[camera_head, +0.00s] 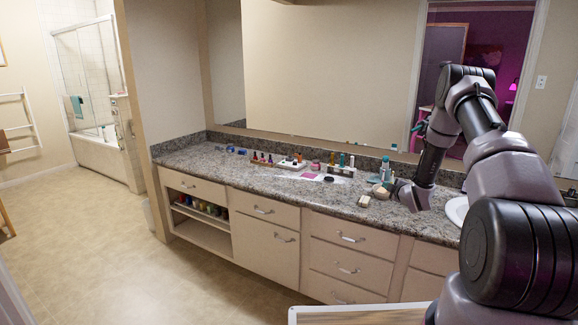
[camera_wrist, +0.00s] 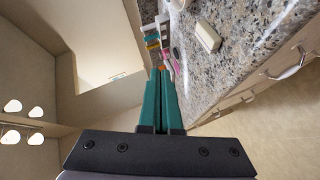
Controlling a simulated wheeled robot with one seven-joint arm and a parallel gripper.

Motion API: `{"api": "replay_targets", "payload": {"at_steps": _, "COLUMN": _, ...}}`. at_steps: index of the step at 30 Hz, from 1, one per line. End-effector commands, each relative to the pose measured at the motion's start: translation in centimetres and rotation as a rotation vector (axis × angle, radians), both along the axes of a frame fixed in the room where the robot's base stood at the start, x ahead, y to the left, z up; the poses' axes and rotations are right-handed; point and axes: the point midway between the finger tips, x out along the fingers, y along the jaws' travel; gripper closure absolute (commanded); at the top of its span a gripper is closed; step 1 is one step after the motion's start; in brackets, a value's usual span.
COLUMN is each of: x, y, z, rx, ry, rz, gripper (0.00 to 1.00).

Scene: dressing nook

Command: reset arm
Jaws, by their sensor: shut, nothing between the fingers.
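My arm reaches in from the right of the head view, bent at the elbow, with its forearm pointing down to the counter. My gripper shows in the wrist view (camera_wrist: 161,72) with its two green fingers together and nothing between them. In the head view its wrist end is low over the right part of the granite counter (camera_head: 215,160), and its fingertips are hard to make out there. A pale bar-shaped block (camera_head: 364,201) lies on the counter just left of the wrist; it also shows in the wrist view (camera_wrist: 208,36), to the right of the fingers.
Several small bottles and a tray (camera_head: 293,165) stand along the back of the counter, below the mirror (camera_head: 330,70). A white sink (camera_head: 457,211) is right of the wrist. The floor at left (camera_head: 90,240) is clear.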

Motion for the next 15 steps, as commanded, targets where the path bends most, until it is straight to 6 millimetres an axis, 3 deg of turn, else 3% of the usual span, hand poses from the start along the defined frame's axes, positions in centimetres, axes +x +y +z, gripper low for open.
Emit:
{"api": "replay_targets", "payload": {"at_steps": 1, "x": 0.5, "y": 0.1, "z": 3.3, "rx": 0.029, "ry": 0.016, "rz": -0.024, "gripper": 1.00}}
{"api": "replay_targets", "payload": {"at_steps": 8, "x": -0.8, "y": 0.7, "z": 15.0, "rx": 0.208, "ry": 0.134, "rz": -0.172, "gripper": 1.00}}
{"api": "replay_targets", "payload": {"at_steps": 15, "x": -6.3, "y": 2.5, "z": 25.8, "rx": 0.421, "ry": 0.240, "rz": -0.336, "gripper": 1.00}}
